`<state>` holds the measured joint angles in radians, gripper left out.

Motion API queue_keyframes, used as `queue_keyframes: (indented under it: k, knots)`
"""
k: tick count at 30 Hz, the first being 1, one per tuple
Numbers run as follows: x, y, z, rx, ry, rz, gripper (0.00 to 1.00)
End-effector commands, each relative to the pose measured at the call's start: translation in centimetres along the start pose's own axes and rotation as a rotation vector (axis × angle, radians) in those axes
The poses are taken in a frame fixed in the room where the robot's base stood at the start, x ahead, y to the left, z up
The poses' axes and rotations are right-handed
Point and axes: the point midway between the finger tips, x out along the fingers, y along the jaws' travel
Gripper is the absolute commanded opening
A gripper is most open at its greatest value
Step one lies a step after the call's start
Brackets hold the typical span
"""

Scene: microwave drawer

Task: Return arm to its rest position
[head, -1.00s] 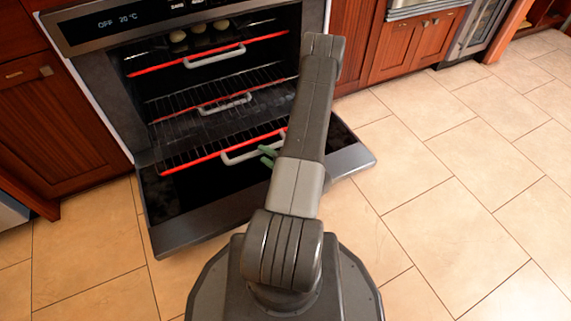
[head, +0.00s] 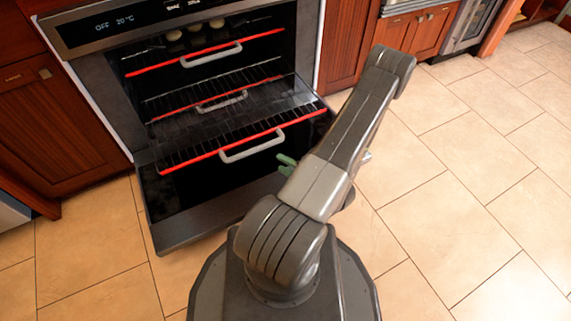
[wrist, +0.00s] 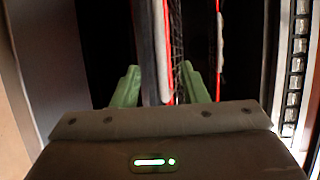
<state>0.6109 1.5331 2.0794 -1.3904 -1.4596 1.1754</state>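My arm (head: 345,130) rises from my base and leans to the right in front of the open oven. My gripper's green fingers (head: 287,164) show partly beside the forearm, just right of the lower rack's handle (head: 252,146); the rest is hidden by the arm. In the wrist view my gripper (wrist: 161,85) has its two green fingers apart with nothing held between them. A pale bar and red rack edges show beyond the fingers.
The oven door (head: 185,220) is folded down in front of my base. The lower rack (head: 205,135) sticks out over it, and racks above have red front edges. Wooden cabinets (head: 60,125) flank the oven. Tiled floor (head: 470,210) is clear to the right.

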Motion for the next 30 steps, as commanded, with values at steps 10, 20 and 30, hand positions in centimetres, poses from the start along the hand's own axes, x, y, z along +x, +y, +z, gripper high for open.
queue_keyframes:
  k: [10, 20, 30]
  knots:
    - [0.0, 0.0, 0.0, 0.0, 0.0, 0.0, 0.4]
    - [0.2, 0.0, 0.0, -0.001, -0.001, 0.0, 0.4]
    - [3.0, 0.1, 0.1, -0.001, -0.005, 0.0, 0.4]
